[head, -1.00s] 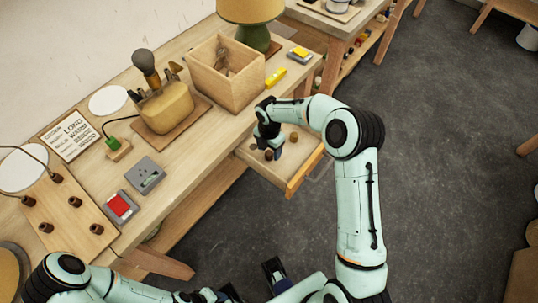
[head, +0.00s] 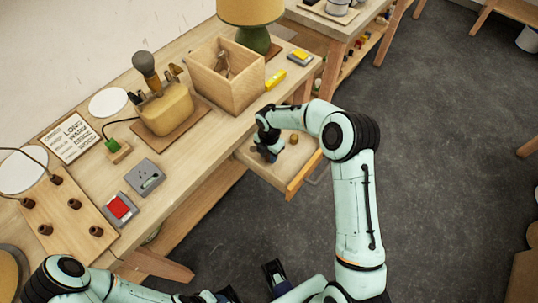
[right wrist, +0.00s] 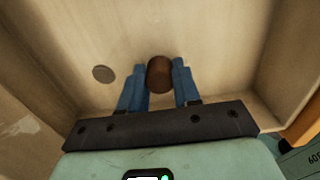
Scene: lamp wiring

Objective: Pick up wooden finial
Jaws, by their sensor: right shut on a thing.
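The brown wooden finial (right wrist: 160,73) shows in the right wrist view as a short dark cylinder between the two blue fingers of my right gripper (right wrist: 160,80). The gripper is shut on it. In the head view my right gripper (head: 270,155) is low inside the open drawer (head: 275,172), and its fingers hide the finial. I cannot tell whether the finial touches the drawer floor. My left gripper (head: 252,283) is at the bottom edge of the head view, partly cut off, with its fingers apart and nothing seen between them.
A small golden-brown knob (head: 293,138) lies in the drawer, right of my right gripper. A wooden box (head: 235,90), a green lamp (head: 252,38) and a yellow tool holder (head: 165,105) stand on the bench above. The drawer walls surround the gripper closely.

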